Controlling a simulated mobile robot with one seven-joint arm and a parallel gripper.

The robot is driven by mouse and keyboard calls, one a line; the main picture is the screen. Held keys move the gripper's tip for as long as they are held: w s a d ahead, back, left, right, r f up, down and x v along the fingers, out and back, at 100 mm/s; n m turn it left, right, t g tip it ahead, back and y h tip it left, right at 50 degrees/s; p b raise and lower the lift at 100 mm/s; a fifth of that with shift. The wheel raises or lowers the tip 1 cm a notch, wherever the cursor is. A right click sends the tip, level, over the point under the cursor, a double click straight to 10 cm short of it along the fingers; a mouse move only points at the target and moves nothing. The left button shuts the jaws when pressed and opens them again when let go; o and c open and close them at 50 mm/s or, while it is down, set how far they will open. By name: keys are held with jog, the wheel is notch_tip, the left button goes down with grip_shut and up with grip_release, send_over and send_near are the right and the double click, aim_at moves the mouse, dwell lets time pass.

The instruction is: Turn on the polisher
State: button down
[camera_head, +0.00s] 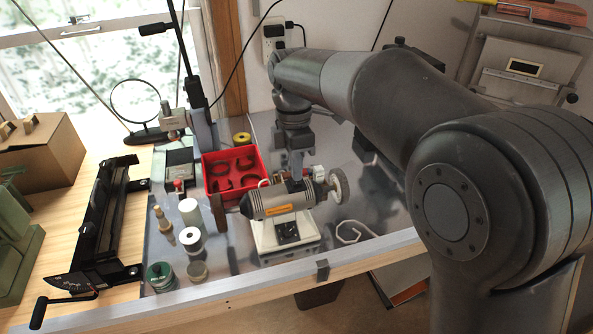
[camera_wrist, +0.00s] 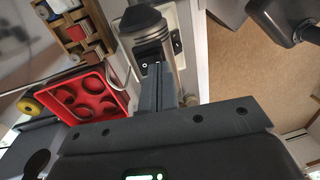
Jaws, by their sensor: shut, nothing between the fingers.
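The polisher (camera_head: 275,201) stands on the metal-topped bench, a grey motor body on a white base, with a round wheel (camera_head: 339,186) at its right end. A dark panel (camera_head: 288,231) is on the base's near face. My gripper (camera_head: 297,181) points down at the polisher from above and behind its body, which partly hides the fingertips. In the wrist view my gripper's fingers (camera_wrist: 158,72) are together and empty. Their tips are close to a dark switch (camera_wrist: 145,63) with a white ring mark on the polisher (camera_wrist: 185,38). I cannot tell whether they touch it or which way it is set.
A red tray (camera_head: 208,184) stands behind and left of the polisher. Several small bottles and jars, including a white cylinder (camera_head: 190,212), stand to the left. The bench's front edge is close to the polisher.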

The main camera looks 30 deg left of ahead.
jog(key=shift+d+f, duration=0.1)
jog(key=shift+f, duration=0.5)
